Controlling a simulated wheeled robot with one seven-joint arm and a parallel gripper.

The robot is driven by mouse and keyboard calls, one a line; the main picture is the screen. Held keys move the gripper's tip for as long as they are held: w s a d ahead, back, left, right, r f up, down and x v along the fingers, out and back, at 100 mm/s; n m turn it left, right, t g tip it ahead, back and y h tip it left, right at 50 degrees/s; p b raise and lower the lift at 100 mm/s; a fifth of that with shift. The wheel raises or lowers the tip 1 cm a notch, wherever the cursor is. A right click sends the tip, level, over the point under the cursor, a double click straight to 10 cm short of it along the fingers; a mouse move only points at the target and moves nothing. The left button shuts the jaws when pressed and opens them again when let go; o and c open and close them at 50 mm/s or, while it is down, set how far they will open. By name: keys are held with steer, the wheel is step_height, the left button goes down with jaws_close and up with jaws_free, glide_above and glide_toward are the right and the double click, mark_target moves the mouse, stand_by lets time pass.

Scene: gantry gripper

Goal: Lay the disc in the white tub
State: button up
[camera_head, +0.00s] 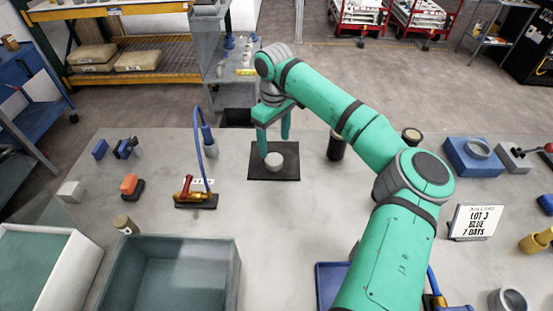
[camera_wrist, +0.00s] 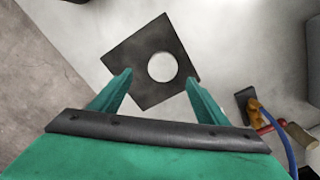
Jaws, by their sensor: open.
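The disc (camera_head: 274,162) is pale grey-white and sits on a black square mat (camera_head: 287,173) near the far edge of the table. In the wrist view the disc (camera_wrist: 162,67) lies flat on the mat (camera_wrist: 148,93), just beyond the fingertips. My gripper (camera_head: 274,145) is open and empty above the mat, its fingers pointing down; in the wrist view the gripper (camera_wrist: 160,80) has its fingers spread wider than the disc. The white tub (camera_head: 79,264), with a green inside, is at the lower left and cut off by the frame.
A grey tub (camera_head: 232,268) stands right of the white one. A red-and-brass fitting with a blue hose (camera_head: 195,195) is left of the mat. A dark cylinder (camera_head: 336,146) stands right of it. A printed sign (camera_head: 474,222) and blue block (camera_head: 472,157) are farther right.

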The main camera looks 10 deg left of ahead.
mark_target(274, 159)
steer(key=shift+s+a+f, duration=0.25)
steer(key=shift+f, duration=0.3)
steer(key=shift+s+a+f, duration=0.2)
steer(key=shift+f, duration=0.35)
steer(key=f, duration=0.2)
steer(key=d+f, duration=0.1)
steer(key=f, duration=0.1)
steer(key=shift+w+f, duration=0.15)
steer(key=shift+f, duration=0.35)
steer(key=c, duration=1.4)
steer(key=shift+a+r, duration=0.1)
steer(key=shift+r, duration=0.05)
steer(key=shift+r, duration=0.55)
steer(key=s+r, duration=0.4)
steer(key=s+a+r, duration=0.1)
steer(key=s+r, duration=0.2)
steer(key=s, duration=0.2)
steer(key=s+r, duration=0.4)
steer(key=s, duration=0.1)
steer(key=shift+a+r, duration=0.25)
steer(key=shift+r, duration=0.1)
